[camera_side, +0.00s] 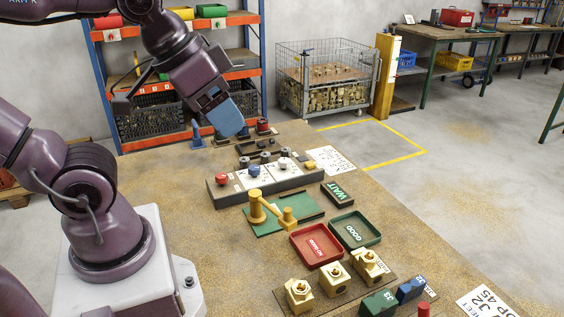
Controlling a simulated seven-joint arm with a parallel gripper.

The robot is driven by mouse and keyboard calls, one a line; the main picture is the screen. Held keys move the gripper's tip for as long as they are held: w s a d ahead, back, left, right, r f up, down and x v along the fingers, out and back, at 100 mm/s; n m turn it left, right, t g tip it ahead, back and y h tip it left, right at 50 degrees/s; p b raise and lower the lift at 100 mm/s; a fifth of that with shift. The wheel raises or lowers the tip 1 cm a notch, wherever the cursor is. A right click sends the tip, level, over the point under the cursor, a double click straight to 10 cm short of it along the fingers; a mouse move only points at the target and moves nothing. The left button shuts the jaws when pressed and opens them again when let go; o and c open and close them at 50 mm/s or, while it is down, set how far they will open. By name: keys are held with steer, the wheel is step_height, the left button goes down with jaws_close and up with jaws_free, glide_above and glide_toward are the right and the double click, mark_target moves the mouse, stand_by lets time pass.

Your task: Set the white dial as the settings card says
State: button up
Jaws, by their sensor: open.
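A long grey panel (228,198) with white faces lies on the bench. A white dial (284,163) sits at its right, beside a blue dial (254,171) and a red dial (221,178). My gripper (240,132) points down above the far side of the panel, apart from the white dial; it is open and I see nothing in it. A printed white card (487,302) lies at the front right, cut by the frame edge, with large partly readable figures. Another white sheet (331,159) lies right of the panel, its print too small to read.
A green "WAIT" block (338,194), a red tray (316,245) and a green "GOOD" tray (355,231) are in front of the panel. A yellow brass fixture (265,210) stands on a green plate. Several brass parts (335,280) are nearer. Small dark knobs stand behind the panel.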

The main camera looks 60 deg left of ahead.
stand_by(0.4)
steer(key=n+g, duration=0.6)
steer(key=n, duration=1.2)
glide_toward(284, 160)
step_height(284, 160, down, 9)
steer(key=shift+s+f, duration=0.15)
steer(key=shift+c, duration=0.4)
steer(key=c, duration=0.9)
steer(key=shift+o, duration=0.2)
